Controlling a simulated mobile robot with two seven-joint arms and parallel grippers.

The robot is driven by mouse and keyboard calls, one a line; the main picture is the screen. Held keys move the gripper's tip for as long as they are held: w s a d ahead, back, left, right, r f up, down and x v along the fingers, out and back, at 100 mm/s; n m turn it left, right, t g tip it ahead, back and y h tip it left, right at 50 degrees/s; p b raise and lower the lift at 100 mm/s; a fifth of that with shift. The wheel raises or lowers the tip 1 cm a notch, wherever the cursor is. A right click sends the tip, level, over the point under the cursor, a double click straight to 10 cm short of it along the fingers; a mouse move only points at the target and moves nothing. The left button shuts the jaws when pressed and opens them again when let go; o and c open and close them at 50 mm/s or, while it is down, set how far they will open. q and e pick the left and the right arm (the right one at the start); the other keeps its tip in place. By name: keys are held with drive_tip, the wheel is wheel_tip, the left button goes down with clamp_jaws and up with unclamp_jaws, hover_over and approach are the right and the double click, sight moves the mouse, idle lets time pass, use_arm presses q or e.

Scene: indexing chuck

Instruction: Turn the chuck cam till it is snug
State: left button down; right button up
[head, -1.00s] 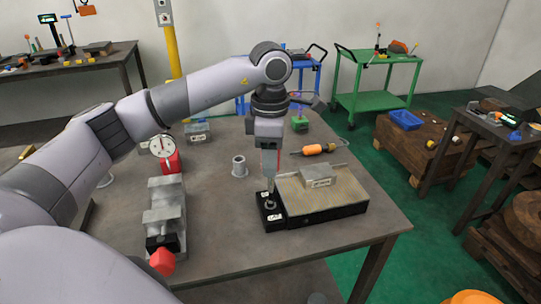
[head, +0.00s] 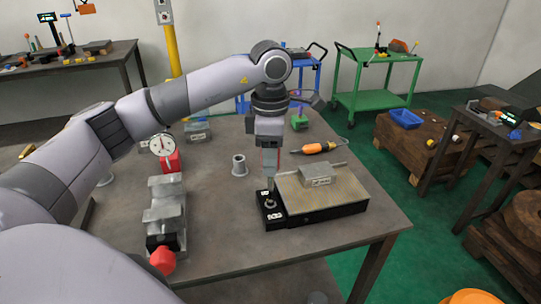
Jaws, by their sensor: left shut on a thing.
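The chuck (head: 330,206) is a low black block with a tan top, near the table's front right. The chuck cam (head: 269,202) sits on a small black block with white labels at the chuck's left end. My left gripper (head: 270,186) points straight down over that block and is shut on the cam. The fingertips are small in the picture and partly hide the cam. My right gripper is not in view.
A grey block (head: 317,175) lies on the chuck's top. A grey vise with a red knob (head: 162,260), a red dial gauge (head: 168,155), a grey cylinder (head: 239,166) and an orange-handled tool (head: 313,149) stand around it. The table is clear in front.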

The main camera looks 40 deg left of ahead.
use_arm(q)
drive_tip(key=shift+f+b, duration=0.6)
drive_tip(key=shift+f, duration=0.25)
drive_tip(key=c, duration=1.6)
unclamp_jaws()
drive_tip(key=shift+c, duration=0.2)
clamp_jaws()
drive_tip(key=shift+r+m, duration=0.1)
drive_tip(key=shift+m, duration=1.6)
drive_tip(key=m, duration=0.3)
drive_tip(key=shift+m+b, duration=0.3)
